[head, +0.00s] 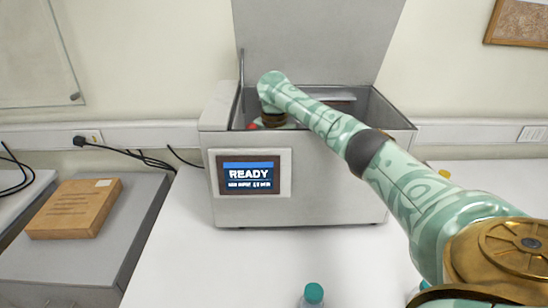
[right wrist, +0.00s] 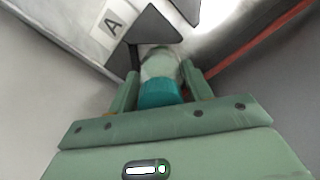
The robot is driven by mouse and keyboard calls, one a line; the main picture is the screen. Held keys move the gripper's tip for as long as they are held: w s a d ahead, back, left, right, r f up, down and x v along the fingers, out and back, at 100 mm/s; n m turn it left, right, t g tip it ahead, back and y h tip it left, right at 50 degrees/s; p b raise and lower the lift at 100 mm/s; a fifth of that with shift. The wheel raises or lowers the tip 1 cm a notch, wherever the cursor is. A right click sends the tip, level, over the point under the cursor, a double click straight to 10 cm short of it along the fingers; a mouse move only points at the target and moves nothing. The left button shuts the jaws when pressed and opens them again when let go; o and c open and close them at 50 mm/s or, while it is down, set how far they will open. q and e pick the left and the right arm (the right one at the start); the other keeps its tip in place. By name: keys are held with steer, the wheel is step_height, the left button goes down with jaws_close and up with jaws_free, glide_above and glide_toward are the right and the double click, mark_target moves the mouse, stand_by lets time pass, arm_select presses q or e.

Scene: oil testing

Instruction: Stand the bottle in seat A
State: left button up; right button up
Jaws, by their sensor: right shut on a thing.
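My right arm reaches over the front wall of the open grey tester (head: 330,185), and its gripper is hidden inside the chamber in the head view. In the right wrist view my right gripper (right wrist: 160,88) is shut on a bottle (right wrist: 160,66) with a teal cap (right wrist: 159,93). A white label "A" (right wrist: 113,24) is on the chamber wall, just up and left of the bottle. Whether the bottle touches the seat cannot be told. My left gripper is out of view.
The tester's lid (head: 320,40) stands open at the back, and its screen (head: 248,175) reads "READY". Another teal-capped bottle (head: 313,294) stands at the table's front. A cardboard box (head: 75,208) lies on the grey cabinet at left. A red strip (right wrist: 255,50) crosses the wrist view.

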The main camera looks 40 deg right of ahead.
steer(key=o, duration=1.1)
steer(key=shift+f, duration=0.1)
steer(key=shift+r, duration=0.2)
step_height(320, 180, up, 12)
steer(key=p, duration=0.5)
